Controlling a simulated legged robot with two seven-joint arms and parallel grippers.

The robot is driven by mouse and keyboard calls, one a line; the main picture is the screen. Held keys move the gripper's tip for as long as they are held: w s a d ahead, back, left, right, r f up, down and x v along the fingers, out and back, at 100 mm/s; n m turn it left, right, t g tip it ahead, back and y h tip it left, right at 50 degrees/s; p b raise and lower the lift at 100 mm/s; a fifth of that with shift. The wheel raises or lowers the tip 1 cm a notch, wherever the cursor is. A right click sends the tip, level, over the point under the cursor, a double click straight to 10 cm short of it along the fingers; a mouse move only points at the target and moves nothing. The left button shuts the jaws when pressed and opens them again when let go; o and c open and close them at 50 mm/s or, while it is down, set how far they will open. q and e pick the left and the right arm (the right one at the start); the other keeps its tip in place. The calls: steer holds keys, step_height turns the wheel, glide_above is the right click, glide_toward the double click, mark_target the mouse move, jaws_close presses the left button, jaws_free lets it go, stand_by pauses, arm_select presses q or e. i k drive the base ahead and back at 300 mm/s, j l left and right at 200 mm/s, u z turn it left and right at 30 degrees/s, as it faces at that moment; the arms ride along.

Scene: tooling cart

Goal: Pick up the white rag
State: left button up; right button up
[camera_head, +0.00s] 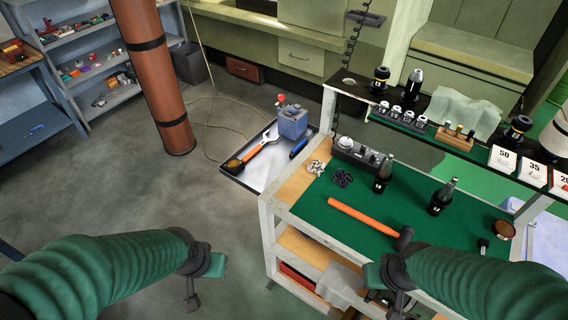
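A pale, crumpled cloth (465,113) stands in folds on the cart's dark upper shelf, at the right. A second, greyish-white cloth (341,286) hangs over the cart's lower shelf, partly hidden by my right gripper. I cannot tell for sure which one is the white rag. My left gripper (203,279) is over the floor, left of the cart, apart from both cloths. My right gripper (383,286) is in front of the cart's near edge, beside the greyish cloth in the picture. No held object shows in either gripper, and their finger gaps are unclear.
The cart's green top (330,215) holds an orange-handled hammer (362,216), dark tool holders (442,196) and a grey block (357,153). A side tray (258,172) holds a wrench. An orange-brown column (155,75) stands at the left.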

mark_target(316, 166)
steer(key=i+j+z, duration=0.25)
steer(key=i+j, duration=0.25)
steer(key=j, duration=0.2)
steer(key=i+j+z, duration=0.25)
steer(key=i+j, duration=0.25)
steer(key=j, duration=0.3)
